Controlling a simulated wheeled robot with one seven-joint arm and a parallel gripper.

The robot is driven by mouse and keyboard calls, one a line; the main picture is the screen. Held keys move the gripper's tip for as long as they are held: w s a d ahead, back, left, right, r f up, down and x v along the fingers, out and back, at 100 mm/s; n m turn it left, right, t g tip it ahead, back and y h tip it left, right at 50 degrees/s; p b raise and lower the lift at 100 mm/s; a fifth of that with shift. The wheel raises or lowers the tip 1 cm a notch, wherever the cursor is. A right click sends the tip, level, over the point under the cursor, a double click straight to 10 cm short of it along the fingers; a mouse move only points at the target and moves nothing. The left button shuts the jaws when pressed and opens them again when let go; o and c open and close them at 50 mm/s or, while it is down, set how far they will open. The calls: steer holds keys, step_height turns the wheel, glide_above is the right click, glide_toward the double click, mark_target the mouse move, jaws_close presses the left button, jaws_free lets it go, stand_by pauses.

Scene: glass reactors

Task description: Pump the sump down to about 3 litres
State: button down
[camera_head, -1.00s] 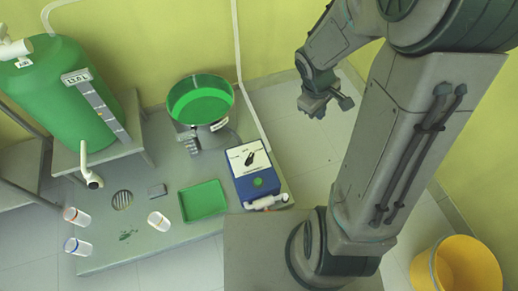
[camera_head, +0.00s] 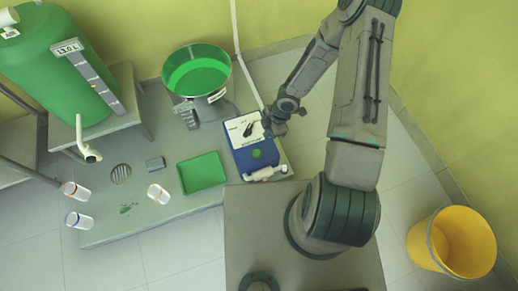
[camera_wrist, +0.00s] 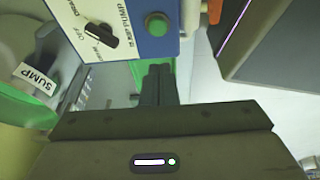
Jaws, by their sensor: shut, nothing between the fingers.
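The pump box (camera_head: 246,160) is blue with a white panel, a black selector knob (camera_head: 248,130) and a green button (camera_head: 257,154). The knob also shows in the wrist view (camera_wrist: 100,36), as does the button (camera_wrist: 157,24). The sump (camera_head: 197,76) is a round metal bowl with green liquid, left of the box. Its label (camera_wrist: 36,79) reads SUMP in the wrist view; its level scale is too small to read. My gripper (camera_head: 268,129) is shut and empty, at the right edge of the panel; contact cannot be told. Its fingers (camera_wrist: 158,70) point toward the button's side of the box.
A yellow bucket (camera_head: 452,243) stands at right.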

mark_target(258, 153)
steer(key=shift+a+f, duration=0.15)
steer(key=b+x, duration=0.3)
steer(key=x, duration=0.1)
steer(key=b+x, duration=0.3)
steer(key=x, duration=0.1)
steer(key=d+b+x, duration=0.1)
steer(key=b+x, duration=0.3)
steer(key=x, duration=0.1)
steer(key=shift+f, duration=0.25)
steer(key=shift+w+a+f, duration=0.1)
steer(key=shift+f, duration=0.2)
steer(key=shift+f+b, duration=0.95)
steer(key=shift+f, duration=0.3)
steer(key=shift+r, duration=0.1)
stand_by(2.3)
steer(key=a+p+v, duration=0.1)
steer(key=p+v, duration=0.9)
steer(key=v, duration=0.4)
steer(key=shift+r, duration=0.4)
